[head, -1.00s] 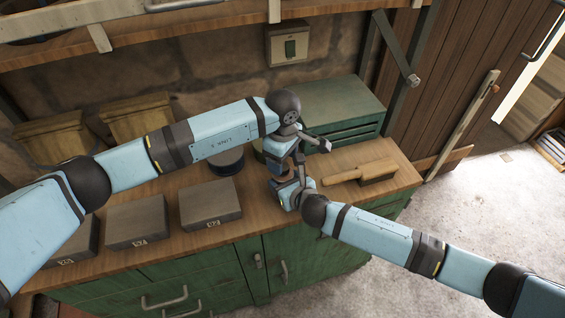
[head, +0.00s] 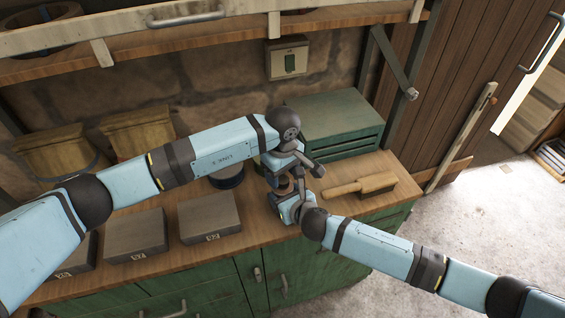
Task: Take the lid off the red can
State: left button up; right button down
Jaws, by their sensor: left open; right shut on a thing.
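A small reddish-brown patch, which looks like part of the red can (head: 284,184), shows between my two grippers over the bench. Most of the can is hidden by my grippers, and its lid cannot be made out. My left gripper (head: 287,172) is open, just above the can, with its wrist blocking the view of its fingertips. My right gripper (head: 287,198) is low at the front of the bench and shut on the can; its fingers are mostly hidden.
A brush (head: 362,186) lies on the wooden bench right of my grippers. A green metal chest (head: 335,120) stands behind. A dark round thing (head: 227,176) sits behind my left forearm. Several grey boxes (head: 209,216) line the bench's left part. Two wooden bins (head: 140,130) stand at the wall.

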pick_arm(q)
jog(key=shift+f, duration=0.9)
jog(key=c, duration=0.9)
jog(key=shift+n, duration=1.7)
jog(key=shift+c, duration=0.2)
jog(key=o, duration=1)
